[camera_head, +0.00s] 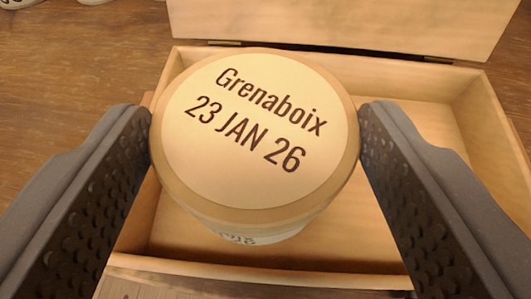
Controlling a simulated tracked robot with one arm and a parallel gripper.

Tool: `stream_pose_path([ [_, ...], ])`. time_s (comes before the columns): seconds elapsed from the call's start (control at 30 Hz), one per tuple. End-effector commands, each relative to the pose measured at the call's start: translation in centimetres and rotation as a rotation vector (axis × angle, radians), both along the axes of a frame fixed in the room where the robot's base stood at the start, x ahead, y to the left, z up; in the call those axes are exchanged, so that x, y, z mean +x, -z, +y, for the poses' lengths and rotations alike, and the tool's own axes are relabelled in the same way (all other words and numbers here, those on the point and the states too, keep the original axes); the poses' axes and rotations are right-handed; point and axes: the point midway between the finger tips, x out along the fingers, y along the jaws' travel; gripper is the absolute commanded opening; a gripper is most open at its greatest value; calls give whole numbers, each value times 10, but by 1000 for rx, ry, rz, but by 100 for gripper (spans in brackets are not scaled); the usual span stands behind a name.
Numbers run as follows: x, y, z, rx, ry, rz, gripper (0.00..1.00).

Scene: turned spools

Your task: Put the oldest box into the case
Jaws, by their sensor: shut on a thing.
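A round wooden box (258,135) with a pale lid label fills the middle of the view. Its label reads "Grenaboix 23 JAN 26", and the text is slightly turned. My gripper (256,142) is shut on this box, one dark dimpled finger on each side of its lid. The open wooden case (420,112) lies behind and below the box, with its hinged lid (340,25) raised at the back. The box appears over the left part of the case and hides much of its inside. I cannot tell whether it touches the case floor.
The right part of the case's inside looks empty. Brown wooden table (85,65) shows at the left. Parts of pale round things (18,4) show at the top left edge, cut off by the frame.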

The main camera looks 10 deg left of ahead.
Motion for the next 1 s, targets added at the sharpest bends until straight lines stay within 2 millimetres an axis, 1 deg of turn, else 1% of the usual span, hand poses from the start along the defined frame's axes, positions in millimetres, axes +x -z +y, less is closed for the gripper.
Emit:
stream_pose_path([
  [0.03, 5, 12, 12, 5, -48, -4, 41],
  [0.07, 7, 13, 18, 5, -78, -4, 41],
  [0.1, 9, 14, 26, 4, -116, -4, 41],
  [0.2, 15, 10, 38, 6, -198, -6, 41],
  [0.3, 19, 6, 40, 4, -263, -4, 41],
  [0.43, 25, -1, 38, 5, -334, -8, 41],
  [0.57, 28, -6, 26, 3, -388, -6, 41],
  [0.67, 31, -9, 13, 2, -422, -8, 41],
  [0.8, 33, -12, -12, 1, -459, -8, 41],
  [1.0, 33, -11, -49, -1, -483, -3, 41],
])
